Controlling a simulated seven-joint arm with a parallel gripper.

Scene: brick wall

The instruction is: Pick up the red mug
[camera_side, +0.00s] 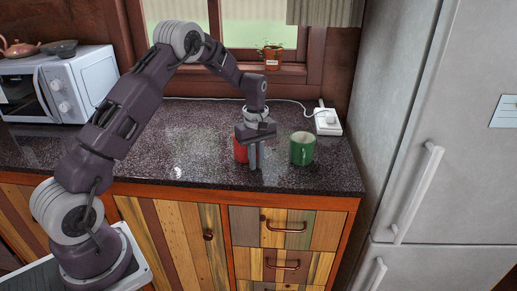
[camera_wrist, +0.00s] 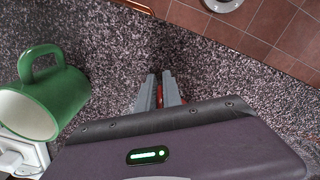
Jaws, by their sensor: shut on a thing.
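The red mug (camera_side: 240,151) stands on the dark speckled counter in the side view, partly hidden behind my gripper (camera_side: 255,164). In the wrist view my gripper (camera_wrist: 159,88) points down with its two grey fingers close together. Only a small patch of red (camera_wrist: 159,97) shows between and behind the fingers there. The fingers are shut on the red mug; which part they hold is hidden. I cannot tell whether the mug is clear of the counter.
A green mug (camera_side: 302,148) stands just right of my gripper; it also shows in the wrist view (camera_wrist: 66,93). Behind it is a white power socket (camera_side: 327,121) with a cable. A microwave (camera_side: 70,88) is at the left, a fridge (camera_side: 430,130) at the right. The counter's left-middle is clear.

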